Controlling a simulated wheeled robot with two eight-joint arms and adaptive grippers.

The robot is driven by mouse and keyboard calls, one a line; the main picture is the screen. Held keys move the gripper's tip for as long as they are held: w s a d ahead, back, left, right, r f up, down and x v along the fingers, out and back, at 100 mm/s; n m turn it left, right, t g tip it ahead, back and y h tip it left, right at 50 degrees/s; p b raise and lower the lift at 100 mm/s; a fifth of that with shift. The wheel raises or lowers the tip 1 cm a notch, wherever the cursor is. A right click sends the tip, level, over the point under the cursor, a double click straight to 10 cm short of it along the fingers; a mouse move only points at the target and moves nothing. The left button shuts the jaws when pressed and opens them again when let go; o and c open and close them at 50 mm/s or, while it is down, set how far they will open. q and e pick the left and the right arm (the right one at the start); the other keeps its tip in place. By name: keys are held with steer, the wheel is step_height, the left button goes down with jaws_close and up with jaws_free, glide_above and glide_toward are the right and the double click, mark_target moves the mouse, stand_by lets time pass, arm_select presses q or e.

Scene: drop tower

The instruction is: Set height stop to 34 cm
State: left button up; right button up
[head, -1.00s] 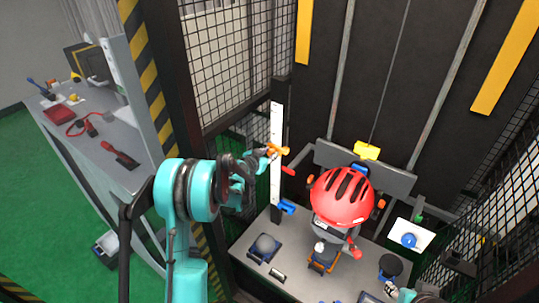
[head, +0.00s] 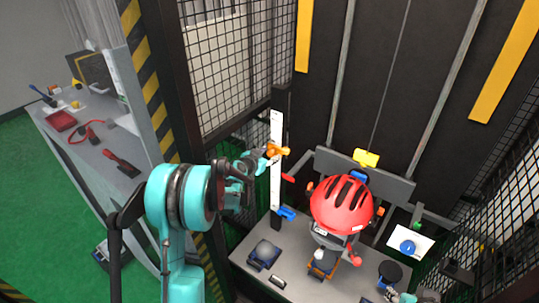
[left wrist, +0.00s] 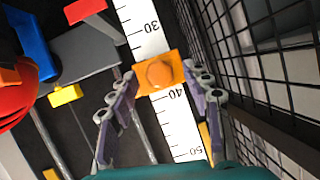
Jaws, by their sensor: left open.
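The height stop is an orange block with a round knob (left wrist: 160,73), mounted on a white ruler (left wrist: 188,137) with black marks. In the left wrist view it covers the stretch between the 30 and 40 labels; its exact reading cannot be told. In the head view the orange stop (head: 280,151) sits partway up the upright ruler (head: 276,185). My left gripper (left wrist: 159,76) is open, one finger on each side of the stop, with gaps visible. It also shows in the head view (head: 266,155). A teal-grey piece of my right arm (head: 402,297) shows at the bottom edge; its fingers are unclear.
A red helmet (head: 342,206) hangs right of the ruler, near a yellow block (head: 366,158). A blue clamp (head: 286,213) is low on the ruler. Black mesh (left wrist: 258,85) stands close beside the left gripper. A side bench (head: 85,125) with tools is at left.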

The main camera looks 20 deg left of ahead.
arm_select(q)
steer(key=v, duration=1.1)
steer(key=shift+s, duration=0.15)
steer(key=s+d+g+b, duration=0.3)
steer(key=s+d+b, duration=0.1)
steer(key=s+d, duration=0.85)
steer(key=s+d+f+n+g+b, duration=0.1)
steer(key=s+f, duration=0.3)
steer(key=s, duration=0.5)
steer(key=s+f+n+g+y+b, duration=0.1)
steer(key=s+f+n+g+b, duration=0.1)
steer(key=s, duration=0.7)
step_height(320, 180, down, 2)
steer(key=shift+s+d+f+y+b, duration=0.1)
steer(key=shift+s+d+y+b, duration=0.25)
steer(key=shift+b, duration=0.35)
